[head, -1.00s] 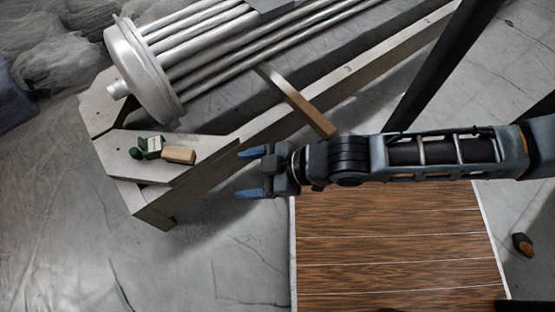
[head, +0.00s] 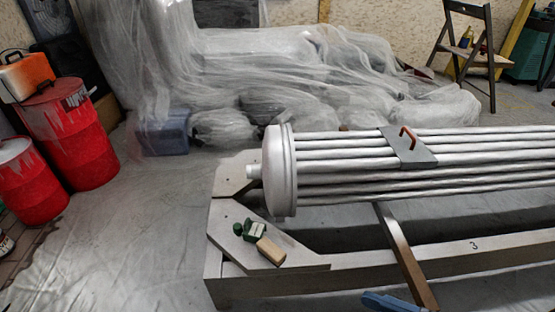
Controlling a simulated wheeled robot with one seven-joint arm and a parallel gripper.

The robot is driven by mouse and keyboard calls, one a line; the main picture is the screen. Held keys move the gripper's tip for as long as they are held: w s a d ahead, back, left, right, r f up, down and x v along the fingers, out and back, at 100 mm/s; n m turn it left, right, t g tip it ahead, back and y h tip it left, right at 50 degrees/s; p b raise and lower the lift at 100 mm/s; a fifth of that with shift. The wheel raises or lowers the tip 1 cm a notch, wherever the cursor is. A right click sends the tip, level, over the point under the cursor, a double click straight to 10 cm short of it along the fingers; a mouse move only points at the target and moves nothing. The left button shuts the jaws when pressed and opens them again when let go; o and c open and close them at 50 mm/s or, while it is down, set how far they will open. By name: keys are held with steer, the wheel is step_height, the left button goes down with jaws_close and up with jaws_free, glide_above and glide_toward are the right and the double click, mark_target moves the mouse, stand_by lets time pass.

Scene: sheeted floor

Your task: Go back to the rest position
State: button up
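Only a blue fingertip of my gripper (head: 390,302) shows, at the bottom edge of the head view, right of centre. The other finger and the arm are out of the frame, so I cannot see whether it is open or holds anything. The fingertip appears near the lower end of a brown wooden bar (head: 406,258); I cannot tell the gap between them.
A silver tube bundle (head: 370,165) lies on a grey frame (head: 300,282). A green bottle (head: 238,229) and a beige block (head: 270,251) sit on its corner plate. Red barrels (head: 70,135) stand left, plastic-covered objects (head: 300,60) behind, a folding chair (head: 470,45) back right.

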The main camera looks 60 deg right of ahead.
step_height(320, 180, up, 16)
steer(key=p, duration=1.5)
steer(key=shift+r, duration=0.25)
